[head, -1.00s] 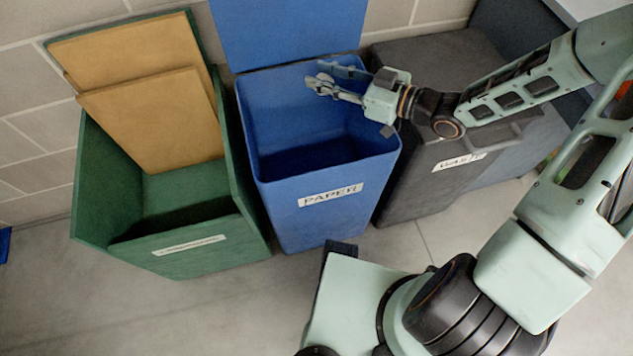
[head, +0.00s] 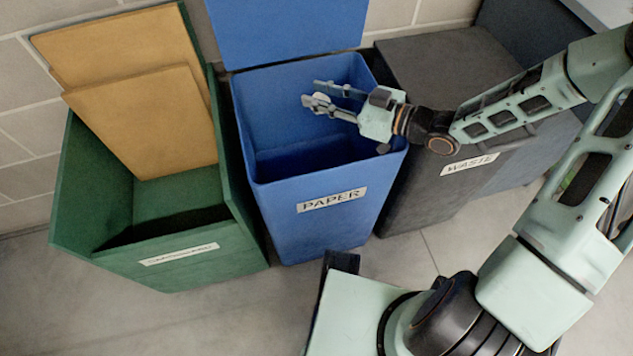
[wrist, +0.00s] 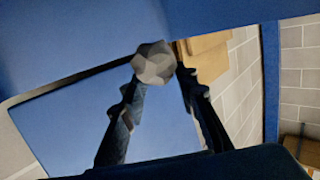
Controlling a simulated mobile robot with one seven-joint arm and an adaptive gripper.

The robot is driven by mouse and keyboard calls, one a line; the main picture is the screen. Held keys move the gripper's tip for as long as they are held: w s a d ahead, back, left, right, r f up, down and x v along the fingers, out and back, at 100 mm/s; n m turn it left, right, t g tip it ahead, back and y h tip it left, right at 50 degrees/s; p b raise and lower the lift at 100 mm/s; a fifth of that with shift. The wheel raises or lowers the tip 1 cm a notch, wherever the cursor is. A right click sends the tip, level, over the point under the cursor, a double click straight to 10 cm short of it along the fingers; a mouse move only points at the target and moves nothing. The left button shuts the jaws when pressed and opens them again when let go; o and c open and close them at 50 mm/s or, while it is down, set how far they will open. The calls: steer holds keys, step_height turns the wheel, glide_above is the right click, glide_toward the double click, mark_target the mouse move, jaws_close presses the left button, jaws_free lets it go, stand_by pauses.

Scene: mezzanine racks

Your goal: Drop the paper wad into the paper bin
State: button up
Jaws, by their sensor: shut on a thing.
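The blue paper bin (head: 283,215) stands open, with a PAPER label on its front and its blue lid (head: 290,28) raised behind it. My gripper (head: 318,96) is over the bin's opening, near its right side. In the wrist view, a grey-white faceted paper wad (wrist: 154,63) sits between the fingertips of my gripper (wrist: 156,72), which are shut on it. In the head view the wad is hard to tell apart from the fingers. Blue bin surfaces fill much of the wrist view. The bottom of the bin is in shadow.
A green bin (head: 185,262) holding cardboard sheets (head: 145,122) stands to the left. A dark grey bin with a WASTE label (head: 470,164) and a closed top stands to the right. A block wall (head: 20,135) is behind.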

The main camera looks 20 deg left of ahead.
steer(key=o, duration=0.9)
steer(key=shift+r, duration=0.15)
step_height(320, 180, up, 10)
stand_by(0.5)
